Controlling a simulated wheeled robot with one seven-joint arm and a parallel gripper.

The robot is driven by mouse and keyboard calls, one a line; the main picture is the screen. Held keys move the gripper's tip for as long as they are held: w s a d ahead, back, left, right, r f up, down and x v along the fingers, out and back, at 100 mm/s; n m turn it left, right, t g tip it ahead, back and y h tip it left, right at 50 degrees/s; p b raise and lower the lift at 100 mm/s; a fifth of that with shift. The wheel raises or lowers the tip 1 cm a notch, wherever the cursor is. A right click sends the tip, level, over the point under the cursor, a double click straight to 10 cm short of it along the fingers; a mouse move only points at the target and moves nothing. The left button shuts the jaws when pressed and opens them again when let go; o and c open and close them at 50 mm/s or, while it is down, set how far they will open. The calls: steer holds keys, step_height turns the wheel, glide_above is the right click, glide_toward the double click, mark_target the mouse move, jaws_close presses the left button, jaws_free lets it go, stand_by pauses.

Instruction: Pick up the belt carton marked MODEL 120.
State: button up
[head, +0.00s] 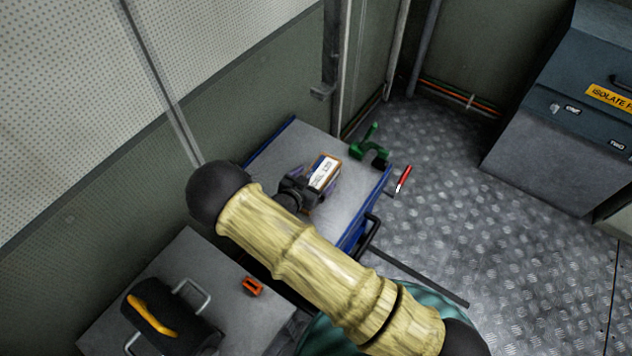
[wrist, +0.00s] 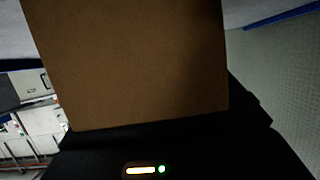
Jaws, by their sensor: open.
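A small brown carton (head: 325,170) with a white label lies on the grey top of the blue-edged cart (head: 348,200) in the head view. The label print is too small to read, so I cannot tell the model. My gripper (head: 308,186) is open right at the carton's near side. In the wrist view a plain brown carton face (wrist: 130,65) fills the upper middle, very close to the dark gripper body. The fingertips are largely hidden, and I cannot tell whether they touch the carton.
A green clamp-like part (head: 370,148) stands at the cart's far corner, with a red-handled tool (head: 403,178) beside the edge. A nearer grey surface (head: 180,262) bears a black case (head: 165,325) and an orange item (head: 252,286). A wall is close on the left; open floor lies right.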

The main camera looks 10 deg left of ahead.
mark_target(314, 180)
steer(key=shift+c, duration=0.4)
steer(key=c, duration=1.2)
steer(key=shift+r, duration=5.05)
steer(key=shift+p, duration=0.3)
